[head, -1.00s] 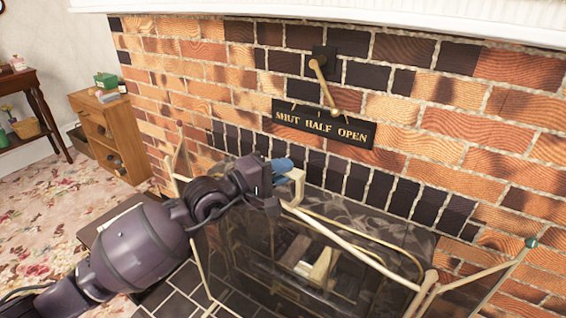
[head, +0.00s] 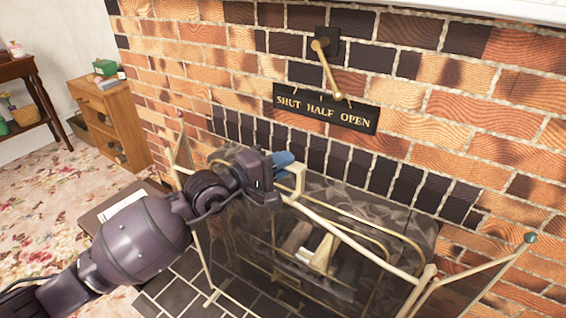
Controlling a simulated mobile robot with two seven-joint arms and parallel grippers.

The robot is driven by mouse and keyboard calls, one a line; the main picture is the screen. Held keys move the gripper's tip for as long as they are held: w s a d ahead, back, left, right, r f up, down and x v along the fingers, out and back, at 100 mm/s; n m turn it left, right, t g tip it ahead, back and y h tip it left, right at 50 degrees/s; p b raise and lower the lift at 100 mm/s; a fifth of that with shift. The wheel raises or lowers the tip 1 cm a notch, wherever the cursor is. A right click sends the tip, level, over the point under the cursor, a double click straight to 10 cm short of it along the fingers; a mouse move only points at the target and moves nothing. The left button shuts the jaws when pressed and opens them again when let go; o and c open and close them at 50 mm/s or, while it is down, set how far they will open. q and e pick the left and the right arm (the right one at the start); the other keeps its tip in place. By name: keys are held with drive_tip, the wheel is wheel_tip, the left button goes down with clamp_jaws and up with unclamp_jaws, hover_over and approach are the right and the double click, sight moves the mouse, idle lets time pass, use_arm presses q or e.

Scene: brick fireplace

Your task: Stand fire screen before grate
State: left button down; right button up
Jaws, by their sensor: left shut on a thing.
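The fire screen (head: 338,235) has a thin cream frame with see-through dark panels and angled side wings. It stands upright in front of the fireplace opening, in the lower middle and right of the head view. My left gripper (head: 291,174) is shut on the cream handle at the middle of its top rail. The grate (head: 372,254), with brass-coloured rails and pale logs (head: 320,252), shows through the screen. The screen's lower right part is cut off by the picture edge, so I cannot tell whether all its feet touch the floor. My right gripper is out of view.
The brick wall (head: 440,120) rises behind the screen, with a brass lever (head: 328,68) and a "SHUT HALF OPEN" plate (head: 325,108). Dark hearth tiles (head: 172,292) lie in front. A wooden cabinet (head: 112,125) and a side table (head: 30,95) stand at the left.

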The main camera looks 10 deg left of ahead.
use_arm(q)
drive_tip(key=shift+f+b, duration=0.6)
drive_tip(key=shift+f, duration=0.65)
idle(2.5)
idle(0.8)
drive_tip(key=c, duration=1.1)
unclamp_jaws()
drive_tip(key=shift+s, duration=0.1)
drive_tip(key=shift+o, duration=0.6)
drive_tip(key=shift+f, duration=0.45)
drive_tip(key=shift+o, duration=0.9)
drive_tip(key=shift+s+r, duration=0.1)
drive_tip(key=v, duration=0.7)
drive_tip(key=shift+s+a+p, duration=0.25)
drive_tip(key=shift+a+p, duration=0.05)
